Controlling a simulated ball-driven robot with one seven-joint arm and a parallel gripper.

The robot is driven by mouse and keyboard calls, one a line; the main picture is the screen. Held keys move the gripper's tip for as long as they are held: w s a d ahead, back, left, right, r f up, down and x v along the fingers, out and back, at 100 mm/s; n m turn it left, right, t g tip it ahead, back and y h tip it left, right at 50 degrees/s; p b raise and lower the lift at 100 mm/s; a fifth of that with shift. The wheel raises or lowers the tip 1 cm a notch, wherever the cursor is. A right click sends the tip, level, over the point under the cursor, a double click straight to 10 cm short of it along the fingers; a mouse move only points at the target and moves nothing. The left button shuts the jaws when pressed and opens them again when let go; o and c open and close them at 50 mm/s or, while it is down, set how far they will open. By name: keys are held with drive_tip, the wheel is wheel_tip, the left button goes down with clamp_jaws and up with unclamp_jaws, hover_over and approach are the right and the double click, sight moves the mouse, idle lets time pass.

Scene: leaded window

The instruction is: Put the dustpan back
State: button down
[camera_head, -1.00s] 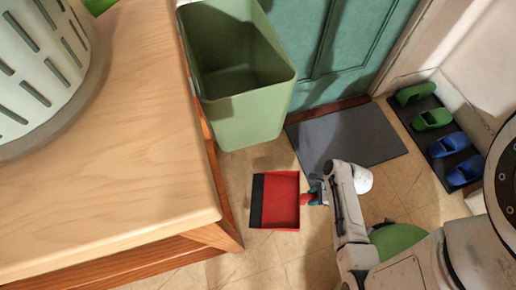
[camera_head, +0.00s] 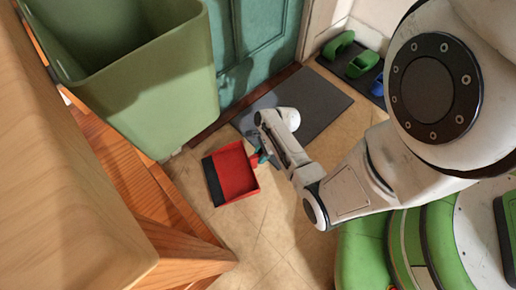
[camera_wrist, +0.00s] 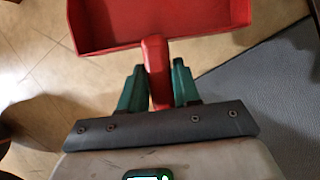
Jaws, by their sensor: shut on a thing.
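The red dustpan (camera_head: 233,172) with a black front lip shows in the head view, left of my gripper (camera_head: 262,158). In the wrist view, the dustpan's red pan (camera_wrist: 150,22) lies ahead of the fingers and its far part is cut off by the top edge. My gripper (camera_wrist: 157,85) has teal fingers, one on each side of the red handle (camera_wrist: 157,70), and is shut on it. The dustpan appears above the tiled floor; its exact height is hard to tell.
A tall green bin (camera_head: 150,90) stands at the upper left beside a wooden table (camera_head: 70,200). A grey mat (camera_head: 315,100) lies before the teal door (camera_head: 255,40). Green and blue shoes (camera_head: 358,62) sit on a dark tray at the upper right. Tiled floor (camera_head: 270,235) is open below the dustpan.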

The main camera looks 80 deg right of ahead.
sight(242, 166)
drive_tip(key=shift+w+d+f+b, duration=0.3)
drive_tip(key=shift+d+f+b, duration=0.05)
drive_tip(key=shift+f, duration=0.2)
drive_tip(key=shift+w+d+f+b, duration=0.3)
drive_tip(key=shift+d+f, duration=0.05)
drive_tip(key=shift+f, duration=0.2)
wheel_tip(242, 166, down, 4)
drive_tip(key=shift+w+d+r+b, duration=0.15)
drive_tip(key=shift+r+b, duration=0.1)
drive_tip(key=shift+b, duration=1)
drive_tip(key=c, duration=0.8)
unclamp_jaws()
drive_tip(key=shift+r, duration=0.1)
